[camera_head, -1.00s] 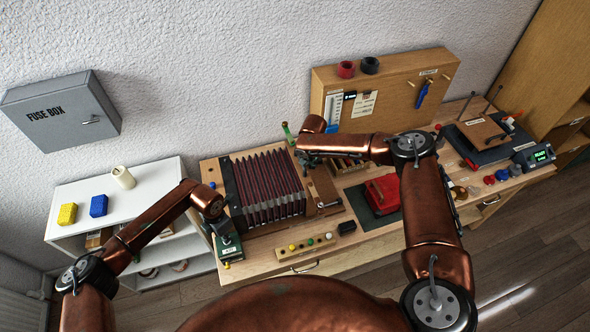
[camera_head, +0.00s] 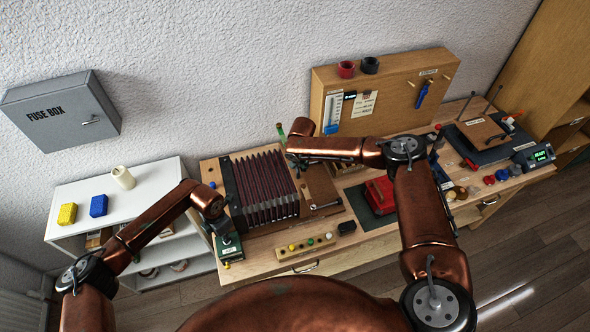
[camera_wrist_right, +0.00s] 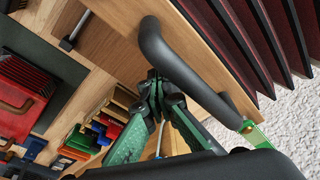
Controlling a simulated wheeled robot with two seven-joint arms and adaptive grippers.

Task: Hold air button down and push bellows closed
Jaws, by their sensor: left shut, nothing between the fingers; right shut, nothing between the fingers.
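The bellows (camera_head: 262,188), dark red pleats with a wooden end board (camera_head: 318,184), lie on the workbench in the head view. In the right wrist view a black handle (camera_wrist_right: 185,65) is fixed to the wooden board, with the pleats (camera_wrist_right: 262,35) beyond. My right gripper (camera_wrist_right: 158,92) is shut and empty, with its fingertips at the handle; contact is hard to tell. It also shows at the right of the bellows in the head view (camera_head: 298,164). My left gripper (camera_head: 222,226) is shut at the bench's front left, over a small dark labelled box (camera_head: 229,247); the air button cannot be made out.
A strip with coloured knobs (camera_head: 306,246) lies in front of the bellows. A red block (camera_head: 381,192) on a dark green mat sits to the right. A green-topped upright (camera_head: 281,132) stands behind. A white shelf (camera_head: 75,228) is at left.

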